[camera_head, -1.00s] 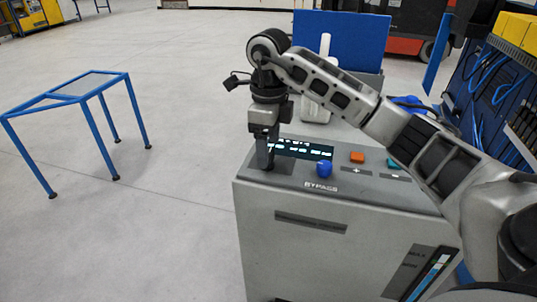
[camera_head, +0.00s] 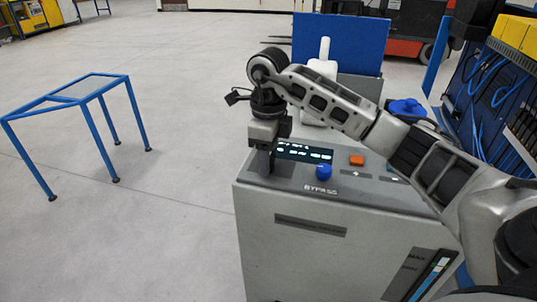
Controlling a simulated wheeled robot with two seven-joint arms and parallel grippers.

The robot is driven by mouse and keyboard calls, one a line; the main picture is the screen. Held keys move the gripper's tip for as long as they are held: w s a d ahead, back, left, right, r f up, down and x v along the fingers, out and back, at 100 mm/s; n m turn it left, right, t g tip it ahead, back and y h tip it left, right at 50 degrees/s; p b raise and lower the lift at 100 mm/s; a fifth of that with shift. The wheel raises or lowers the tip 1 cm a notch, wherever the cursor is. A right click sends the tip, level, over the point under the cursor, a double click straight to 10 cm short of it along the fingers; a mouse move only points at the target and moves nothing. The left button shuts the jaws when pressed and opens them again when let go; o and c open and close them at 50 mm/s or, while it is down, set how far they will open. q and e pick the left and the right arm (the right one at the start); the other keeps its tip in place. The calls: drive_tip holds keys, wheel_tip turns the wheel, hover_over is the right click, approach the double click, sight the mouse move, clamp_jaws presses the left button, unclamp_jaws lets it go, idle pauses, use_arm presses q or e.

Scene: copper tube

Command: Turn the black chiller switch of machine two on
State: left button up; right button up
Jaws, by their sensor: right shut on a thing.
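The grey machine (camera_head: 300,228) stands in front of me with a panel on its sloped top. My right gripper (camera_head: 272,160) points down at the left end of this panel, beside the display. Its fingers are shut on what appears to be the black chiller switch, which the fingers and wrist almost wholly hide. I cannot read the switch's position. A blue knob (camera_head: 323,172) labelled BYPASS is just right of the fingers, apart from them. My left gripper is not in view.
A lit display (camera_head: 304,152) and an orange button (camera_head: 357,160) are on the panel. A white object (camera_head: 320,75) and a blue board (camera_head: 342,42) stand behind it. A blue-framed table (camera_head: 88,88) is at the left, with open floor between.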

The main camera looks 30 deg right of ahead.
drive_tip(key=shift+m, duration=1.1)
drive_tip(key=m+p, duration=0.1)
drive_tip(key=m, duration=0.2)
drive_tip(key=shift+r, duration=0.1)
drive_tip(key=m, duration=0.5)
drive_tip(key=shift+p, duration=0.4)
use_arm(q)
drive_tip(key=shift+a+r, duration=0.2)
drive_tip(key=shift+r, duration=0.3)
use_arm(e)
drive_tip(key=shift+m, duration=0.7)
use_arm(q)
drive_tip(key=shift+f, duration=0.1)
use_arm(e)
drive_tip(key=shift+m, duration=0.3)
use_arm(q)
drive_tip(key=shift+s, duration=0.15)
use_arm(e)
drive_tip(key=o, duration=1)
